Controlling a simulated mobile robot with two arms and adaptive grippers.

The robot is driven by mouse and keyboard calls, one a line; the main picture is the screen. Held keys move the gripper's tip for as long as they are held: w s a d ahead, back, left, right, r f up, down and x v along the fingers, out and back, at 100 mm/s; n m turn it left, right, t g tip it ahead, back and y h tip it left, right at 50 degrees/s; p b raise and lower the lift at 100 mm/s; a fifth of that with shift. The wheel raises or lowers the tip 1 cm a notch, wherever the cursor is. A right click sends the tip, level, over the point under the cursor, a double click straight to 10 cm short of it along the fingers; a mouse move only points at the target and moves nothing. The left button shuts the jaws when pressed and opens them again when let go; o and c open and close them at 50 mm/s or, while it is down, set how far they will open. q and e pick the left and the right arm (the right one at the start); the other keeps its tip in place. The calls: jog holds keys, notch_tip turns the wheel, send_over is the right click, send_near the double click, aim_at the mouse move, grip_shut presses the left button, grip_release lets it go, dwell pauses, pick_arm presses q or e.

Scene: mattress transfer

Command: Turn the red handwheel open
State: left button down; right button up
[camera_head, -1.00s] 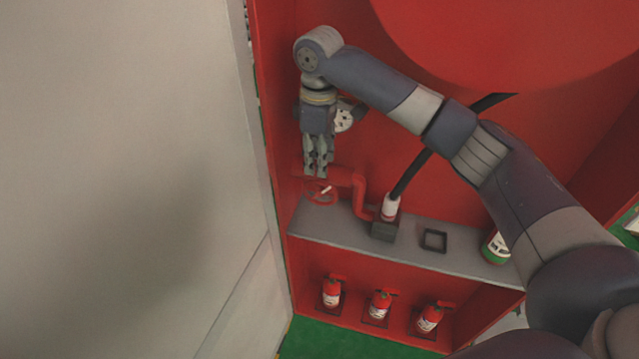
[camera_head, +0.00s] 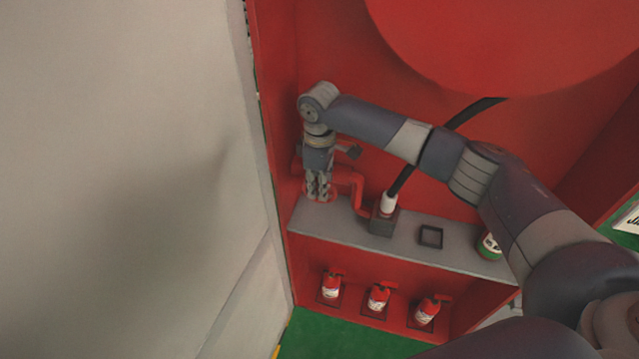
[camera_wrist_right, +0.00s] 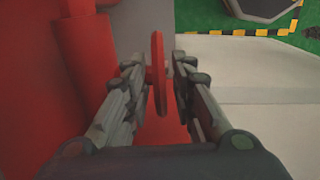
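The red handwheel (camera_head: 334,192) sits at the left end of a grey shelf, at a red pipe (camera_head: 358,190) inside the red cabinet. My right gripper (camera_head: 318,197) points down over it and hides much of it. In the right wrist view the handwheel (camera_wrist_right: 158,62) shows edge-on as a thin red disc between the two fingers. The fingers are apart, one on each side of the rim, with a gap visible. My left gripper is not in view.
On the grey shelf (camera_head: 340,222) stand a black hose's nozzle (camera_head: 387,203) and a green-white canister (camera_head: 489,245). Several red extinguishers (camera_head: 378,298) stand below. A large pale panel (camera_head: 120,180) stands close on the left. A big red reel (camera_head: 510,40) is above.

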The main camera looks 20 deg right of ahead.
grip_shut()
